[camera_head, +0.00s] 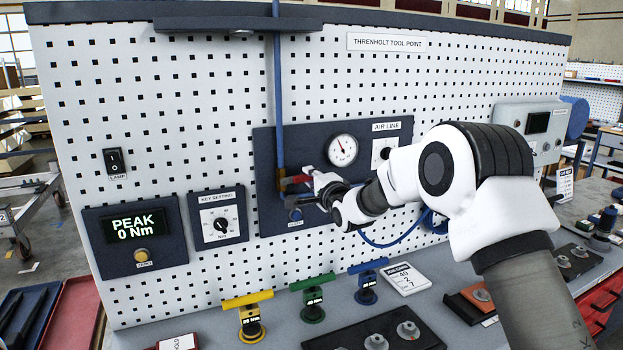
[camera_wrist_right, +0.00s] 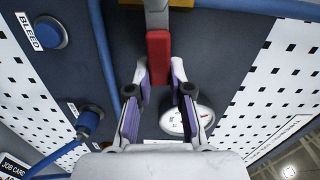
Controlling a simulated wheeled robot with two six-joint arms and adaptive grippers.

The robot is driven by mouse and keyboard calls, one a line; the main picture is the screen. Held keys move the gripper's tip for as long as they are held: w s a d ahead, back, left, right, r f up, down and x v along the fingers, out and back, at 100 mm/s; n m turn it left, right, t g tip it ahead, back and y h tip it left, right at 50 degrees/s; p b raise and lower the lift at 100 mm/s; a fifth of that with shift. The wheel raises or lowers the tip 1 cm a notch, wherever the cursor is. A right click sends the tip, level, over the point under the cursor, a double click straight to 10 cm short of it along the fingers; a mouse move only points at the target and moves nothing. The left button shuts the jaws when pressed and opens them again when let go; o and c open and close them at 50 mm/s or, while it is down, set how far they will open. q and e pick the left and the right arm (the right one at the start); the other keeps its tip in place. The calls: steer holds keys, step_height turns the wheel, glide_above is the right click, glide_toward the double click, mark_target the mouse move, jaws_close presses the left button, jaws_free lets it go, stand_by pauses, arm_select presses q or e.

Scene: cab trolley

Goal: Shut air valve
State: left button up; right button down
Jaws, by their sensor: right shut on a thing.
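The air valve sits on the vertical blue pipe (camera_head: 279,110) at the left of the dark air-line panel (camera_head: 262,150). Its red lever (camera_head: 297,180) points right, roughly crosswise to the pipe. In the right wrist view, the red lever (camera_wrist_right: 159,52) runs down from a grey stem. My right gripper (camera_head: 312,180) is at the lever's free end; in the right wrist view, its fingers (camera_wrist_right: 159,74) stand on both sides of the red end, shut on it. The arm comes in from the right. My left gripper is not in view.
A round gauge (camera_head: 342,150) is just right of and above the gripper. A blue bleed button (camera_head: 296,214) is below the lever. Yellow (camera_head: 248,301), green (camera_head: 312,283) and blue (camera_head: 368,267) T-handled tools stand on the bench below.

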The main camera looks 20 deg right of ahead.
steer(key=shift+f+m, duration=0.1)
steer(key=shift+m, duration=0.4)
steer(key=c, duration=1)
jaws_free()
steer(key=shift+w+a, duration=0.1)
steer(key=shift+w, duration=0.05)
steer(key=shift+c, duration=0.2)
steer(key=shift+w+a+f, duration=0.2)
steer(key=shift+w, duration=0.05)
steer(key=shift+s+d, duration=0.1)
steer(key=shift+s, duration=0.1)
steer(key=s, duration=1.1)
steer(key=shift+s+d, duration=0.15)
steer(key=shift+s, duration=0.15)
steer(key=shift+f, duration=0.1)
